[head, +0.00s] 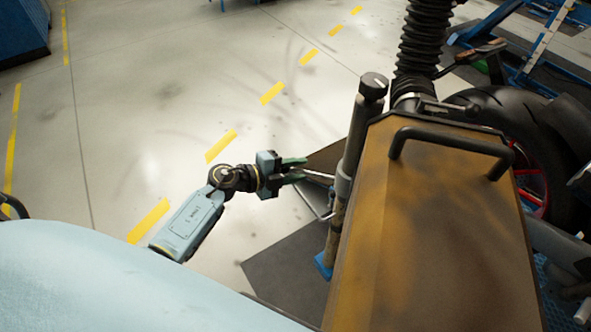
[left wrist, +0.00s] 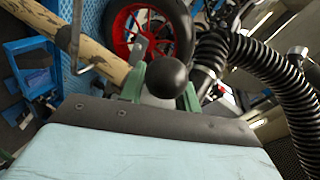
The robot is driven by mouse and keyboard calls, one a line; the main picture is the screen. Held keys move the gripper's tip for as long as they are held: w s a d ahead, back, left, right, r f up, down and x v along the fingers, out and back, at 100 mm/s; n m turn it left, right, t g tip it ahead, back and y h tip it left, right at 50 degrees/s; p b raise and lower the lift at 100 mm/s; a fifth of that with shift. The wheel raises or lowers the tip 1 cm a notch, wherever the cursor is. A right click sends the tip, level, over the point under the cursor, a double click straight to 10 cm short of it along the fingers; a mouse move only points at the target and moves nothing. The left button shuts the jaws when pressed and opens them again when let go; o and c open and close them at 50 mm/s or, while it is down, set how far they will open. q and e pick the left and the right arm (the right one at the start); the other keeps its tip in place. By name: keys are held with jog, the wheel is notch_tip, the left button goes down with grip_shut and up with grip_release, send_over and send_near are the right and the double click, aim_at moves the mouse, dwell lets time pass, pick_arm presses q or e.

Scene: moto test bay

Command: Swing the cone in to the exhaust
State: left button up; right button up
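My left gripper (head: 304,170) reaches in from the left to a thin rod (head: 320,177) beside a worn upright post (head: 343,185). In the left wrist view its green fingers (left wrist: 163,88) sit close on both sides of a black ball knob (left wrist: 167,76), with no clear gap. The knob is hard to make out in the head view. A ribbed black hose (head: 424,40) hangs beyond the post; it also shows in the left wrist view (left wrist: 275,70). I cannot clearly make out the cone or the exhaust opening. My right gripper is not in view.
A worn yellow-brown box (head: 440,230) with a black handle (head: 450,140) fills the right foreground. A motorcycle wheel with a red rim (left wrist: 150,30) stands behind. Dark mats (head: 290,270) lie by the post. The floor at left is clear, with yellow dashes.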

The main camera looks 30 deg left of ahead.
pick_arm(q)
grip_shut()
jog(key=shift+s+a, duration=0.15)
dwell(0.7)
